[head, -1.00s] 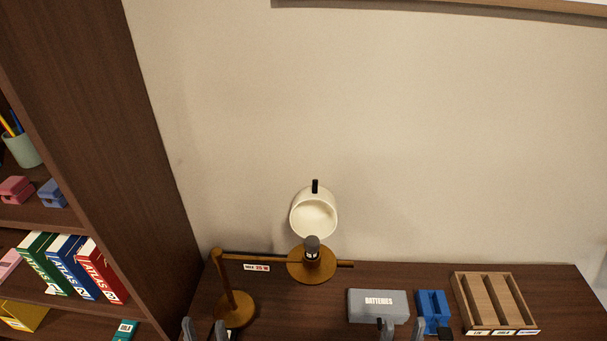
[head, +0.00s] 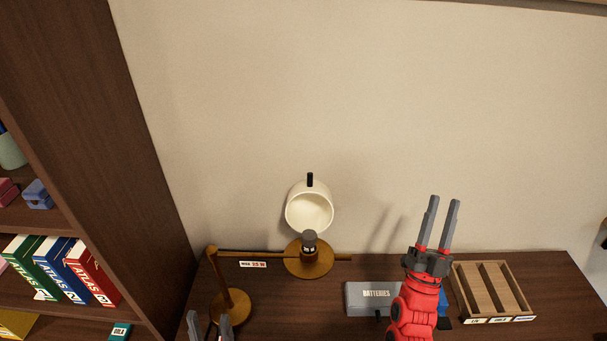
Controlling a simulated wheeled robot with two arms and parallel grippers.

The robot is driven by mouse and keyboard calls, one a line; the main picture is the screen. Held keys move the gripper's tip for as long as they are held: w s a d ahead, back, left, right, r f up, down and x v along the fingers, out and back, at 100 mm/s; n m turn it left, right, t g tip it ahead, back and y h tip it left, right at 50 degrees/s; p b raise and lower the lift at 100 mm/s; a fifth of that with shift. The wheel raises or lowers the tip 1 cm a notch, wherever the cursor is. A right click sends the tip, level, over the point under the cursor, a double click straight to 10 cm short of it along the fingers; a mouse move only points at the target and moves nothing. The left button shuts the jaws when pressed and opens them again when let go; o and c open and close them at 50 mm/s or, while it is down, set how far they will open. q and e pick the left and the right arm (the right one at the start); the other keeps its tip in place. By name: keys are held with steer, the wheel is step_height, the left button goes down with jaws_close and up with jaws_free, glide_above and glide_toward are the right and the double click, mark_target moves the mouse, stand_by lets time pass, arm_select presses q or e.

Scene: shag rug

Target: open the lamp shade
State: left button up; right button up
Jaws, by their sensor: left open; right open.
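The cream lamp shade (head: 309,211) is tilted back above the brass lamp, its hollow opening facing me and a black tab (head: 310,180) on its top edge. The lamp's round brass plate (head: 309,262) carries a dark grey bulb-like piece (head: 309,240) in a socket, below the shade. The lamp's arm runs left to an upright on a brass base (head: 230,305). My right gripper (head: 440,203) is open and empty, raised with fingers pointing up, right of the shade and apart from it. My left gripper (head: 209,322) is open at the bottom edge, in front of the lamp base; only its fingertips show.
On the desk, a grey batteries box (head: 372,298) and a blue item (head: 442,302) stand by my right arm, which partly hides them. A wooden divided tray (head: 511,308) lies farther right. A dark bookshelf (head: 145,170) rises on the left. A wall stands behind.

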steer(key=w+a+r+n+g+y+b, duration=0.2)
steer(key=w+a+r+n+g+y, duration=0.25)
steer(key=w+r+y, duration=0.65)
steer(key=s+a+f+n+g+y, duration=0.2)
steer(key=a+n+g+y, duration=0.5)
steer(key=a+y, duration=0.3)
steer(key=n+g+h+p, duration=0.3)
steer(key=n+g+p, duration=0.1)
steer(key=g, duration=0.1)
glide_toward(308, 174)
steer(key=shift+m+t, duration=0.25)
steer(key=x, duration=0.4)
steer(key=p+x, duration=0.1)
steer(key=x, duration=0.8)
steer(key=shift+d+f+p, duration=0.2)
steer(key=shift+f+p, duration=0.15)
steer(key=shift+f, duration=0.1)
